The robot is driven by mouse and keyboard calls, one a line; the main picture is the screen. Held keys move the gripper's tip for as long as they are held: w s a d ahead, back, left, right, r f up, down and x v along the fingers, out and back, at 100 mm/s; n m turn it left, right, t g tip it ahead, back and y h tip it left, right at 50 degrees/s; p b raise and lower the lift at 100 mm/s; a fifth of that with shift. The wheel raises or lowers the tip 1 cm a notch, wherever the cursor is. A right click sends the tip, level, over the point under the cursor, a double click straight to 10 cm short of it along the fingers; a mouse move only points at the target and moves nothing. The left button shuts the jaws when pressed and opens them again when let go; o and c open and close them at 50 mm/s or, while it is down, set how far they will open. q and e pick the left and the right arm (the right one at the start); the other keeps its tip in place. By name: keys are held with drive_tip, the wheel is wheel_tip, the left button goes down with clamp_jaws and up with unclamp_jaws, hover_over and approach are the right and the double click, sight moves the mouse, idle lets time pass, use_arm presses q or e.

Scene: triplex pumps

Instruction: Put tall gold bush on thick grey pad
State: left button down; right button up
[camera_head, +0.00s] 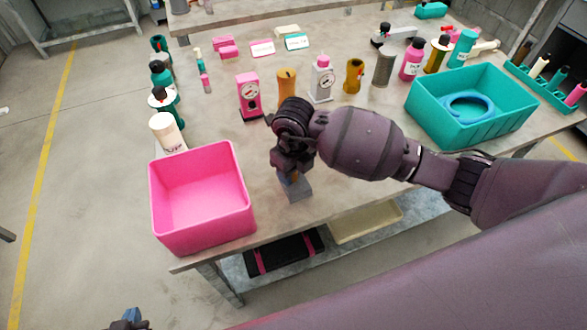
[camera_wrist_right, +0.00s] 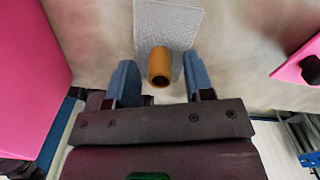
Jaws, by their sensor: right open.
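The thick grey pad (camera_head: 298,190) lies on the table just right of the pink bin, partly under my right gripper. It also shows in the right wrist view (camera_wrist_right: 168,22). The gold bush (camera_wrist_right: 160,68), a short hollow cylinder, is at the pad's near edge in that view, between the two fingers. It looks upright on the pad, but its foot is hidden. In the head view the gripper mostly hides it. My right gripper (camera_wrist_right: 160,82) is open around the bush, with gaps on both sides. My left gripper (camera_head: 128,318) shows only partly at the bottom left, off the table.
The pink bin (camera_head: 200,195) stands empty at the table's front left. A teal crate (camera_head: 472,105) holding a blue ring (camera_head: 470,107) is at the right. Bottles, a pink gauge (camera_head: 249,97) and a white gauge (camera_head: 322,80) stand behind my right arm.

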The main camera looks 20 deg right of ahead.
wheel_tip(320, 180, up, 12)
drive_tip(key=shift+p, duration=0.45)
idle(0.4)
